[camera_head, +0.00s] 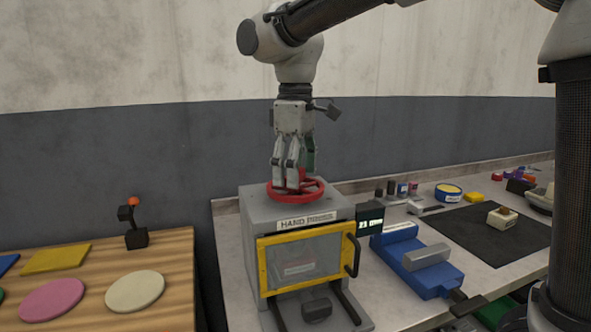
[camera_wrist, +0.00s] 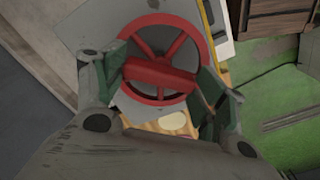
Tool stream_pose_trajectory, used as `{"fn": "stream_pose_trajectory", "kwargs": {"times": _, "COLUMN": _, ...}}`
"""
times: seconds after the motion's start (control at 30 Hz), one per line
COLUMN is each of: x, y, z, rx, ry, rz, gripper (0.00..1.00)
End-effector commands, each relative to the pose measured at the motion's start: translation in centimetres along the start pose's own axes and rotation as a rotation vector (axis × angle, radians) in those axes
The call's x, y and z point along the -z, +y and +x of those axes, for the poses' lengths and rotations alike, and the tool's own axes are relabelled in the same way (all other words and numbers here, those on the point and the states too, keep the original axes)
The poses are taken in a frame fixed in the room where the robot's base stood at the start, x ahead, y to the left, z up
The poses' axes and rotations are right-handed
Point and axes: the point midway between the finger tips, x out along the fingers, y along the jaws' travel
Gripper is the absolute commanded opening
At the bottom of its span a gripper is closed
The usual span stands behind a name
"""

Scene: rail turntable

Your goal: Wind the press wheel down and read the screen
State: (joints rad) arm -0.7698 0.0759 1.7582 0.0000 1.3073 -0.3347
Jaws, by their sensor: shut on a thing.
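The grey hand press (camera_head: 253,225) stands on the bench with a red wheel (camera_head: 316,193) lying flat on its top. My gripper (camera_head: 291,182) points straight down over the wheel's middle. In the wrist view, my gripper (camera_wrist: 160,80) has its green-padded fingers on either side of the red raised bar across the wheel (camera_wrist: 152,22), shut on it. The small dark screen (camera_head: 370,221) at the press's right side shows pale digits, seemingly starting with 23; the rest is too small to read surely. The yellow-framed clear door (camera_head: 300,262) is closed.
Right of the press are a blue vise (camera_head: 415,262), a dark mat (camera_head: 480,233) with a small pale block on it, and small containers behind. A wooden table (camera_head: 70,275) at left bears coloured discs and an orange-knobbed lever (camera_head: 135,225). Air around my gripper is clear.

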Motion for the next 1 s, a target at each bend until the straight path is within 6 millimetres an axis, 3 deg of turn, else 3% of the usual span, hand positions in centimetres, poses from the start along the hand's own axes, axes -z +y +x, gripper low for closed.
{"fn": "stream_pose_trajectory", "kwargs": {"times": 1.0, "x": 0.0, "y": -0.01, "z": 0.04, "rx": 0.0, "ry": -0.001, "rz": 0.962, "gripper": 0.47}}
